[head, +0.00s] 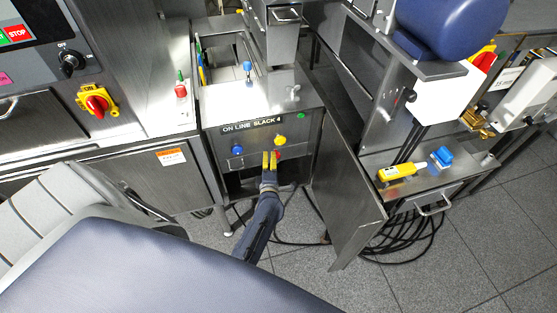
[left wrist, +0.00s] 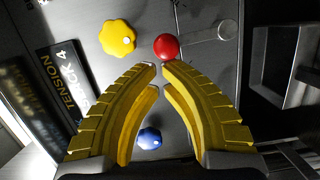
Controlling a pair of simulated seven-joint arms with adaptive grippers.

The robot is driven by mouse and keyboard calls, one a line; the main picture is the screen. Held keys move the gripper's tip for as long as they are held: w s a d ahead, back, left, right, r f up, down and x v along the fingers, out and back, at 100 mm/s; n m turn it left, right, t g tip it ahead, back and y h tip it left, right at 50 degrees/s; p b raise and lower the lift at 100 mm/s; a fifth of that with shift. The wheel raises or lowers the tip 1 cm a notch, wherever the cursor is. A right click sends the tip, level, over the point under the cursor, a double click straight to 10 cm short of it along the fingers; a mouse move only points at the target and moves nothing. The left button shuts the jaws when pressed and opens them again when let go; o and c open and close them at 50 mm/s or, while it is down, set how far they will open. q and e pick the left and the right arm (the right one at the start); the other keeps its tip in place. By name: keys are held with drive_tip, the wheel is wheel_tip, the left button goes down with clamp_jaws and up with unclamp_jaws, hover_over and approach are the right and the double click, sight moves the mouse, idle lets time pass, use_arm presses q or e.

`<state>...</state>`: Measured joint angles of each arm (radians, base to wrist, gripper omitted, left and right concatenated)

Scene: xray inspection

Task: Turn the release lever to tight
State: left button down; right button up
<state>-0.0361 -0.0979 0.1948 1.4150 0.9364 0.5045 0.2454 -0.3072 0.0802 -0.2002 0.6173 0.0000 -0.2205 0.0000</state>
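The control panel (head: 262,135) reads "ON LINE SLACK 4" in the head view. It carries a blue knob (head: 237,149), a yellow knob (head: 279,141) and a red knob (head: 278,155) partly hidden by my left gripper (head: 269,160). In the left wrist view, the red ball (left wrist: 165,47) appears to end a grey lever (left wrist: 205,35) with a round pivot at its right. My left fingertips (left wrist: 158,66) are just short of the ball or at its lower edge; contact is unclear. They are nearly together, with nothing visible between them. My right gripper is not in view.
A metal door (head: 350,200) stands open right of the panel. A wing-shaped handle (head: 293,92) and a blue-topped switch (head: 248,68) rise from the cabinet top. A yellow pendant (head: 397,172) lies at the right. Black cables (head: 405,245) coil on the floor.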

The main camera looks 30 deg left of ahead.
sight(277, 156)
use_arm(q)
drive_tip(key=shift+w+d+r, duration=0.25)
drive_tip(key=shift+w+d, duration=0.3)
drive_tip(key=shift+w, duration=0.05)
drive_tip(key=shift+w+d+r, duration=0.25)
drive_tip(key=shift+w+d, duration=0.25)
drive_tip(key=shift+w, duration=0.05)
drive_tip(key=shift+w+d+f, duration=0.15)
drive_tip(key=shift+w+d, duration=1)
drive_tip(key=shift+w, duration=0.1)
drive_tip(key=shift+d, duration=0.1)
